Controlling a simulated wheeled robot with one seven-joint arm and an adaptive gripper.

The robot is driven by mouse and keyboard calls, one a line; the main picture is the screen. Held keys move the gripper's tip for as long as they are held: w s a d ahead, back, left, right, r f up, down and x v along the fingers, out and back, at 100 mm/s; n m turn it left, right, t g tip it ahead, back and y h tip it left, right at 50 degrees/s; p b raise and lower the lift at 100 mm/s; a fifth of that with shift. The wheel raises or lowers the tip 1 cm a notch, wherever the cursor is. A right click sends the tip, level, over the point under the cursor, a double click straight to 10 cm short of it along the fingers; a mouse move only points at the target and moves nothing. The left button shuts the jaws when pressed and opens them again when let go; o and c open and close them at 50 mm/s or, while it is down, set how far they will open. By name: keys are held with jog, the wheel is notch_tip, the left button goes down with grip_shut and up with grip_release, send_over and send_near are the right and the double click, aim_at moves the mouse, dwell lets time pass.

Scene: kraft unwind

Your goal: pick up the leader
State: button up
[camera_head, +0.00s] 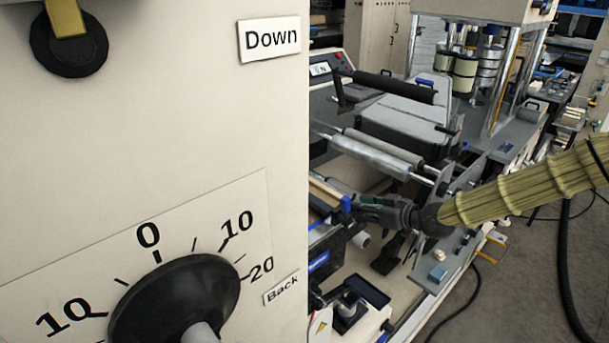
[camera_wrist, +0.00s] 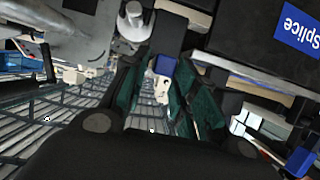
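My gripper (camera_head: 365,206) reaches in from the right, its tip close to a small blue piece (camera_head: 346,204) at the edge of the machine. In the wrist view my two dark green finger pads (camera_wrist: 158,92) stand apart with a gap between them. A small blue and white part (camera_wrist: 164,66) shows in that gap, seemingly beyond the fingertips; nothing is visibly clamped. A tan, kraft-coloured strip (camera_head: 326,190) lies just left of the blue piece; I cannot tell for sure whether it is the leader. The cream panel hides whatever is further left.
A large cream panel (camera_head: 130,120) with a black dial (camera_head: 178,300) fills the left. Metal rollers (camera_head: 372,155) and a black roller (camera_head: 395,87) stand behind my gripper. A dark block with a blue "Splice" label (camera_wrist: 297,30) is at the wrist view's upper right. Open floor (camera_head: 520,270) lies at right.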

jog(key=shift+x, duration=0.85)
grip_shut()
